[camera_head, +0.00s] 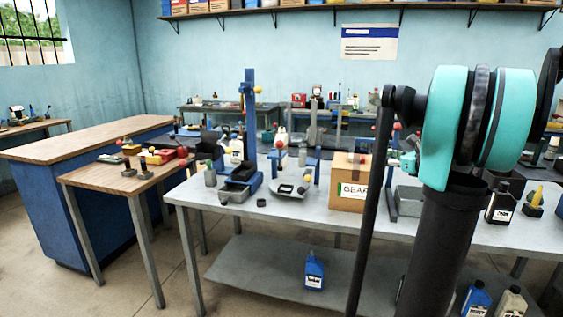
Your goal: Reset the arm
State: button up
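My arm fills the right side of the view, with teal joint housings and black links, close to the camera. My gripper is not in view, so its fingers and anything in them cannot be seen. A blue bottle (314,271) stands upright on the lower shelf of the grey workbench. Another blue bottle (476,300) and a grey-white bottle (511,303) stand at the lower right. A dark bottle with a white label (500,203) stands on the bench top at the right.
The grey workbench (215,195) spans the middle and carries a cardboard box (349,186), a blue-posted stand (249,117) and small tools. A wooden-topped blue counter (60,150) stands at the left. Open floor (120,290) shows at the lower left.

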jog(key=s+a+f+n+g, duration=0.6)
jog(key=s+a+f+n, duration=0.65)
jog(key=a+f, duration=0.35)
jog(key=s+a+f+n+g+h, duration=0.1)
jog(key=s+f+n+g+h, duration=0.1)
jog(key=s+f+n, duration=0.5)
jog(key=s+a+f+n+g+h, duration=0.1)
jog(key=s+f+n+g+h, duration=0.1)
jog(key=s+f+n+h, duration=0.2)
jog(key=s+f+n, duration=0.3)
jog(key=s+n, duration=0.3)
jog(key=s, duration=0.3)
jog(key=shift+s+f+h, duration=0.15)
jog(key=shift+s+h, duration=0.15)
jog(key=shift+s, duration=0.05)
